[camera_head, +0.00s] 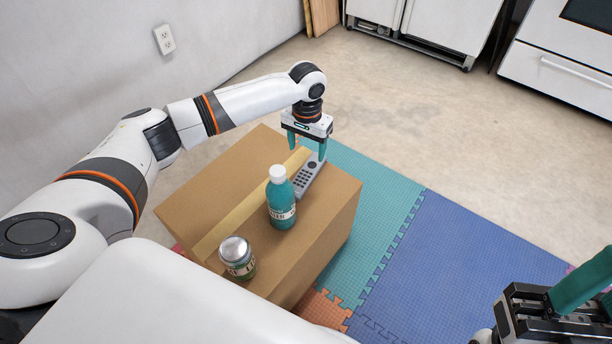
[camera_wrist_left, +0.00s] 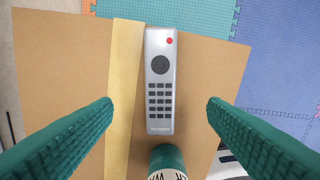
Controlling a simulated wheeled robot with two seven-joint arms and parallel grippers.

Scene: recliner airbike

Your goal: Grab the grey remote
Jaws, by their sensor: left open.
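The grey remote (camera_head: 306,179) lies flat on top of a cardboard box (camera_head: 205,192), near its far right side. It also shows in the left wrist view (camera_wrist_left: 159,90), with a red button, a dark round pad and several small dark keys. My left gripper (camera_head: 308,148) is above the remote's far end with its green fingers pointing down. In the left wrist view its fingers (camera_wrist_left: 158,108) are spread wide, one on each side of the remote, with nothing between them. My right gripper (camera_head: 565,305) is partly in view at the bottom right, apart from the box; its jaws are unclear.
A teal bottle (camera_head: 282,205) with a white cap stands on the box next to the remote's near end. A silver-lidded jar (camera_head: 237,257) stands at the box's near edge. Blue foam mats (camera_head: 450,255) lie to the right of the box.

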